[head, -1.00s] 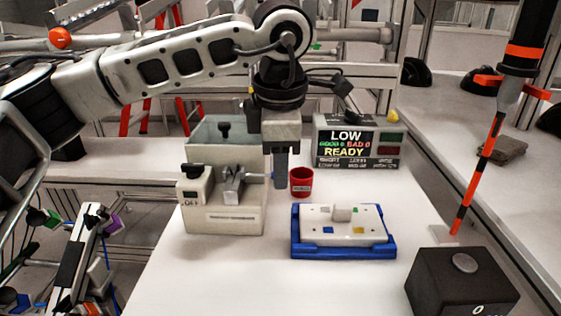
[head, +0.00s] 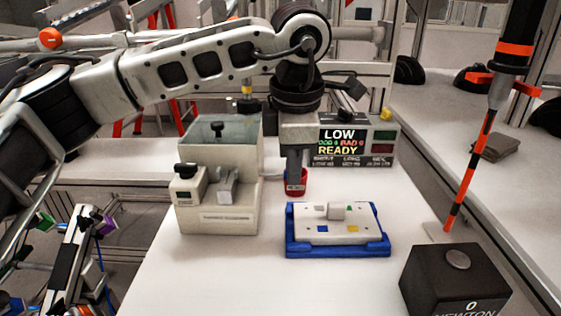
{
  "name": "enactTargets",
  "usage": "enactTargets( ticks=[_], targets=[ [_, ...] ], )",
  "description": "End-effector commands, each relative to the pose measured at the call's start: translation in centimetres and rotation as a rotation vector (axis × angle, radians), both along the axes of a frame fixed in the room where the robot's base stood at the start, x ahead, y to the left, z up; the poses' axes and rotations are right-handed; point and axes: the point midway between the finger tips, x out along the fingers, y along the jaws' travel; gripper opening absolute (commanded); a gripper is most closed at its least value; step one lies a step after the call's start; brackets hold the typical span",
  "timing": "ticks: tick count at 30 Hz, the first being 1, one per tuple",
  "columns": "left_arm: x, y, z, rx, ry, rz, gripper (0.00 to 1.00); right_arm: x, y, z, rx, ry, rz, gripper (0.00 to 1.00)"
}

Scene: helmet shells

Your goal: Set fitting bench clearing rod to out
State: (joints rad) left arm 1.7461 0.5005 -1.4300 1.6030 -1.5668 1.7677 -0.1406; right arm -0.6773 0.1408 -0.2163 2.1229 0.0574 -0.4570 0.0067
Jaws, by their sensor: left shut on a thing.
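The fitting bench (head: 217,221) is a beige box unit with a clear-walled bin at its back, on the left of the white table in the head view. My left gripper (head: 296,182) points down to the right of it, apart from its right side. It is shut, seemingly on the end of the clearing rod; the rod itself is hidden or too small to make out. The fingers overlap a red cup (head: 303,184) in the picture; I cannot tell whether they touch it. My right gripper is not in view.
A blue tray (head: 340,251) with a white plate stands in front of the cup. A display reading LOW and READY (head: 342,142) is behind, partly covered by my wrist. A black box (head: 455,280) is at front right. The table's front middle is clear.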

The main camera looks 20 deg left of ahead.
Motion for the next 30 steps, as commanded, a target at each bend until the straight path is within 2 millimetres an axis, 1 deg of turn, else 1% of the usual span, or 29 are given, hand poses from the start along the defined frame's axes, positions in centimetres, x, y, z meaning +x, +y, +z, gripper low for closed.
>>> enactTargets(
  ticks=[4,5,6,7,16,20,23,30],
  targets=[
    [0.0,0.1,0.0,0.002,0.002,0.001,0.0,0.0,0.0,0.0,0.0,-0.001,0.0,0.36],
    [0.0,0.1,0.0,0.002,0.002,0.002,0.2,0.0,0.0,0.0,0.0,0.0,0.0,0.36],
    [0.0,0.1,0.0,0.002,0.002,0.001,0.31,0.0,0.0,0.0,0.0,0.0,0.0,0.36],
    [0.0,0.1,0.0,0.002,0.002,0.001,0.39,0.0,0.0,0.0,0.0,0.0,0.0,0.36],
    [0.0,0.1,0.1,0.001,0.0,0.001,0.39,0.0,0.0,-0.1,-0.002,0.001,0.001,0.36],
    [-0.2,0.0,1.1,-0.001,-0.001,0.001,0.39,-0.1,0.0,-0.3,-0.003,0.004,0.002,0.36],
    [-0.4,-0.1,2.8,0.0,-0.003,0.001,0.39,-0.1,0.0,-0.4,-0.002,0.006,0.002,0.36],
    [-1.3,-0.4,8.6,0.0,-0.003,0.001,0.39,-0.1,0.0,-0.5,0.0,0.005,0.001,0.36]
  ],
)
